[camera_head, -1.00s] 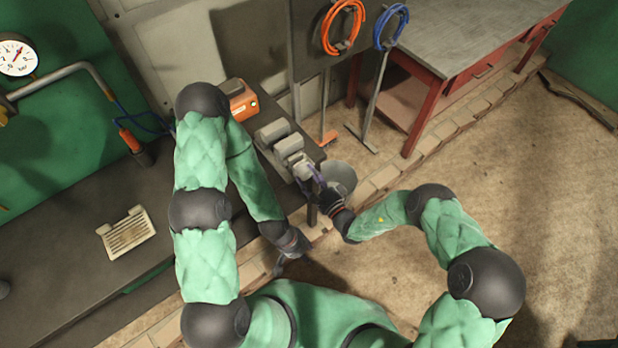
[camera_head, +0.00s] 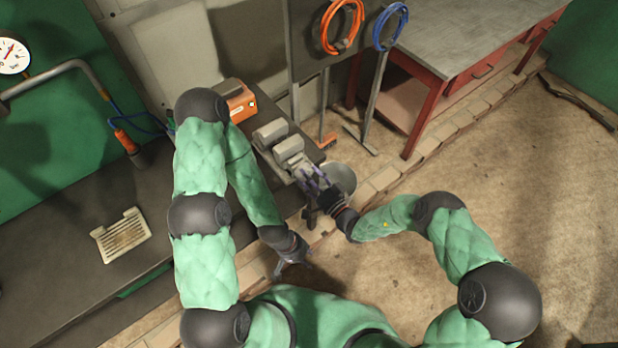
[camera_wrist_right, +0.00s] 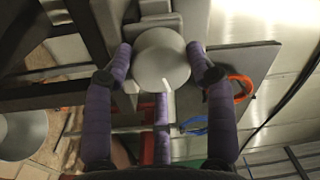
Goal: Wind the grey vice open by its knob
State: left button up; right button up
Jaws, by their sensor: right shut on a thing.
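The grey vice (camera_head: 287,149) sits at the end of the dark bench in the head view, its blocky jaws in a row. Its round pale grey knob (camera_wrist_right: 160,62) fills the centre of the right wrist view, with a small white mark on its face. My right gripper (camera_wrist_right: 163,68) has its purple-padded fingers on both sides of the knob and is shut on it. In the head view my right gripper (camera_head: 312,180) covers the knob and the vice's near end. My left gripper (camera_head: 281,268) hangs low in front of the bench edge, away from the vice; its fingers are too small to read.
An orange box (camera_head: 237,100) stands behind the vice on the bench (camera_head: 60,270). A pale slotted tray (camera_head: 122,235) lies farther left. A grey bucket (camera_head: 341,177) is on the floor beside my right gripper. A red-legged table (camera_head: 470,40) stands at upper right; open floor lies below it.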

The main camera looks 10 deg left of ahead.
jog(key=shift+w+d+r+n, duration=0.15)
jog(key=shift+w+r+n, duration=0.2)
jog(key=shift+n, duration=0.15)
jog(key=o, duration=1.1)
jog(key=shift+o, duration=0.2)
jog(key=shift+f, duration=0.1)
jog(key=shift+s, duration=0.15)
jog(key=v, duration=1.2)
jog(key=shift+f, duration=0.1)
